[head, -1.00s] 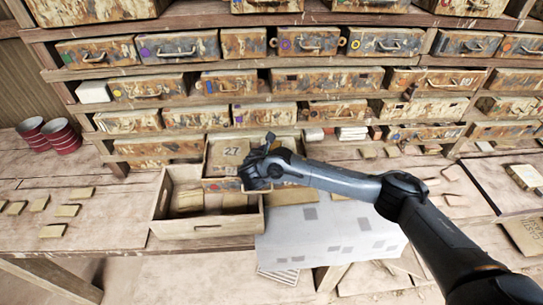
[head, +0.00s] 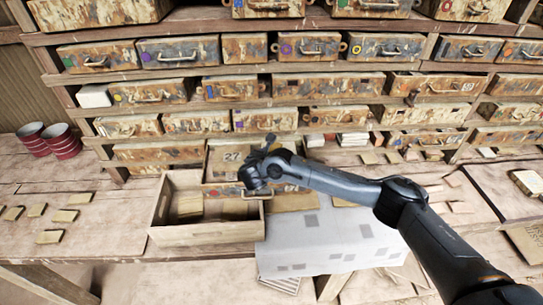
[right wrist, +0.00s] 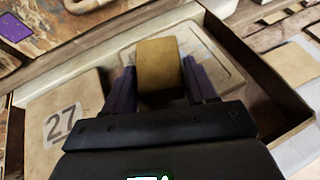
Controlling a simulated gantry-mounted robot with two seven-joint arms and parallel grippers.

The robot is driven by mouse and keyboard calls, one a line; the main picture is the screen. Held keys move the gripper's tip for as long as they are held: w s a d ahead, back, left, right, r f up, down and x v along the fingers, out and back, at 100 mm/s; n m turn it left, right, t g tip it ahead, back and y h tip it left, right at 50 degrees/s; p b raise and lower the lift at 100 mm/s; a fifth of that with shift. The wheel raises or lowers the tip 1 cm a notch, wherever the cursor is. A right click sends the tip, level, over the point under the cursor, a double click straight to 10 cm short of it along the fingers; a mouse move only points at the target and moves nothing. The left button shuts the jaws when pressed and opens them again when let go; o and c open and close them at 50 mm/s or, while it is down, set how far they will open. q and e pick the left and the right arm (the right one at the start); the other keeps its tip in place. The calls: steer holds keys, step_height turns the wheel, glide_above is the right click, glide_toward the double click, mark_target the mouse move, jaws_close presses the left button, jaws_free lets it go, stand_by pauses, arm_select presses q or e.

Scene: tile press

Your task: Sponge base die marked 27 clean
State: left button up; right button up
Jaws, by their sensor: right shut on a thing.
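My right gripper (right wrist: 160,82) is shut on a yellow-brown sponge-like block (right wrist: 158,62), which shows between its purple fingers in the right wrist view. The pale die surface with the 27 label (right wrist: 60,130) lies to the left of the fingers. A paler framed panel lies behind and right of the block; I cannot tell whether the block touches it. In the head view the 27 label (head: 232,156) shows just left of my right wrist, which hides the held block. My left gripper is not in view.
An open wooden box (head: 205,233) stands in front of the 27 die. A pale spotted cloth (head: 335,240) hangs over the bench edge to its right. Racked drawers (head: 270,120) fill the back.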

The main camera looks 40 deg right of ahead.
steer(key=shift+w+d+f+b, duration=0.25)
steer(key=shift+w+d+b, duration=0.1)
steer(key=shift+w+b, duration=0.05)
steer(key=shift+w+d+r, duration=0.15)
steer(key=shift+w, duration=0.05)
steer(key=shift+r, duration=0.15)
steer(key=shift+s+a+p, duration=0.35)
steer(key=shift+s+p, duration=0.05)
steer(key=shift+p, duration=0.15)
steer(key=shift+s+a+p, duration=0.55)
steer(key=shift+s+p, duration=0.1)
steer(key=shift+s, duration=0.1)
steer(key=shift+f, duration=0.25)
